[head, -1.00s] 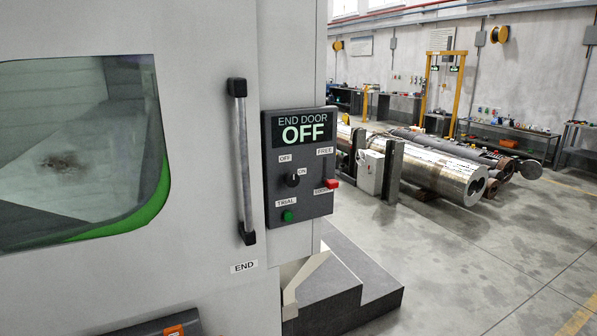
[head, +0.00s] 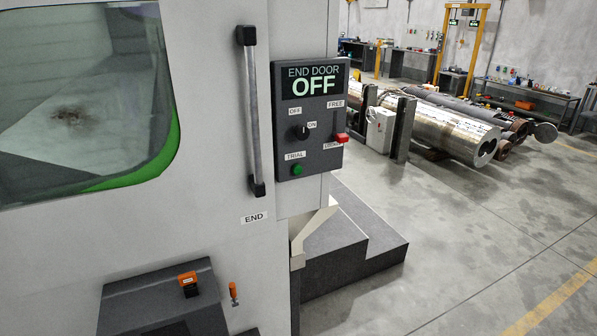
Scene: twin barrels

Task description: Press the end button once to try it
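A dark control panel (head: 284,150) headed "END DOOR" is fixed to the pale machine, right of the door handle. Its display (head: 314,82) reads "OFF". A round green button (head: 297,170) sits low on the panel, under a label reading "TRIAL". A black rotary knob (head: 302,132) sits above it, by the labels "OFF" and "ON". A red slider (head: 341,138) is at the right, well below the label "FREE" and by a lower label I cannot read clearly. Neither of my grippers is in view.
A vertical door handle (head: 254,115) stands left of the panel, above an "END" label (head: 255,217). A dark box (head: 130,300) with an orange switch (head: 188,285) juts out below. Grey steps (head: 350,255) stand at lower right. Open floor and metal barrels (head: 435,130) lie beyond.

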